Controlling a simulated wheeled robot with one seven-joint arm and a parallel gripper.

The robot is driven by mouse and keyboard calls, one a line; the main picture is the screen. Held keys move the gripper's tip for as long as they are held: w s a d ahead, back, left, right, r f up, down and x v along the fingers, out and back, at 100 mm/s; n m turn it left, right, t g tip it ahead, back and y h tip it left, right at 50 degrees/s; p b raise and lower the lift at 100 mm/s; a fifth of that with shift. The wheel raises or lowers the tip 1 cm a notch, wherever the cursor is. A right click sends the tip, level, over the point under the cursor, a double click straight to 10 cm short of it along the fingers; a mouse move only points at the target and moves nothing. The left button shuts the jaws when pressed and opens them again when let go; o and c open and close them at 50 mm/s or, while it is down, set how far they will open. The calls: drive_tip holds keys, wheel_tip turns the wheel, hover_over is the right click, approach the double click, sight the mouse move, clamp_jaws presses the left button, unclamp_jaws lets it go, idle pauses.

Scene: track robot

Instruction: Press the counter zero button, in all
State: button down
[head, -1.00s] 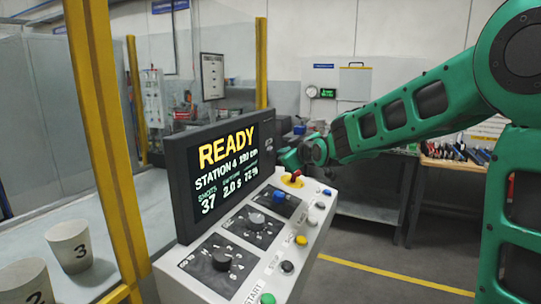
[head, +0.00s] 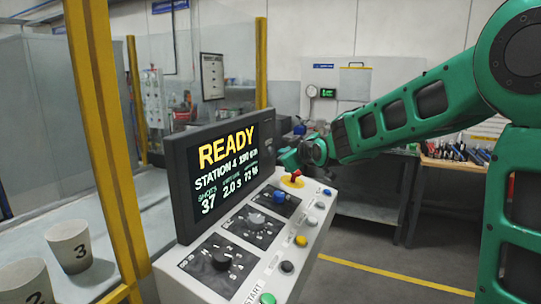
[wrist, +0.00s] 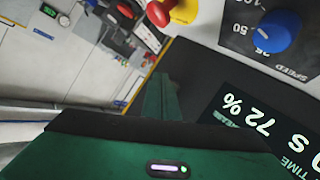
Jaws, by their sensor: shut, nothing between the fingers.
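The control panel (head: 255,262) stands in front of me with its screen (head: 225,165) showing READY, station 4 and shots 37. A column of round buttons runs down its right side: a blue button (head: 327,192), pale ones (head: 320,205), a yellow button (head: 301,241), a dark button (head: 287,267) and a green button (head: 268,298). I cannot read which is the counter zero button. My gripper (wrist: 158,95) is shut and empty. In the head view it is beyond the panel's far end, beside the screen, partly hidden and touching no visible button.
A red emergency button (head: 295,175) on a yellow base stands at the panel's far end, near my gripper. A blue speed knob (wrist: 275,32) and the screen's lower edge lie close in the wrist view. Cups (head: 72,246) stand left behind a yellow post.

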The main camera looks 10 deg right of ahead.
drive_tip(key=shift+a, duration=0.1)
idle(0.3)
drive_tip(key=shift+w+a, duration=0.15)
drive_tip(key=shift+a, duration=0.15)
drive_tip(key=shift+w+a, duration=0.25)
drive_tip(key=shift+a, duration=0.1)
idle(1.1)
drive_tip(key=shift+s+d, duration=0.55)
drive_tip(key=shift+d, duration=0.15)
drive_tip(key=shift+s+d, duration=0.75)
drive_tip(key=shift+d, duration=0.3)
drive_tip(key=shift+s+d, duration=0.7)
drive_tip(key=shift+d, duration=0.3)
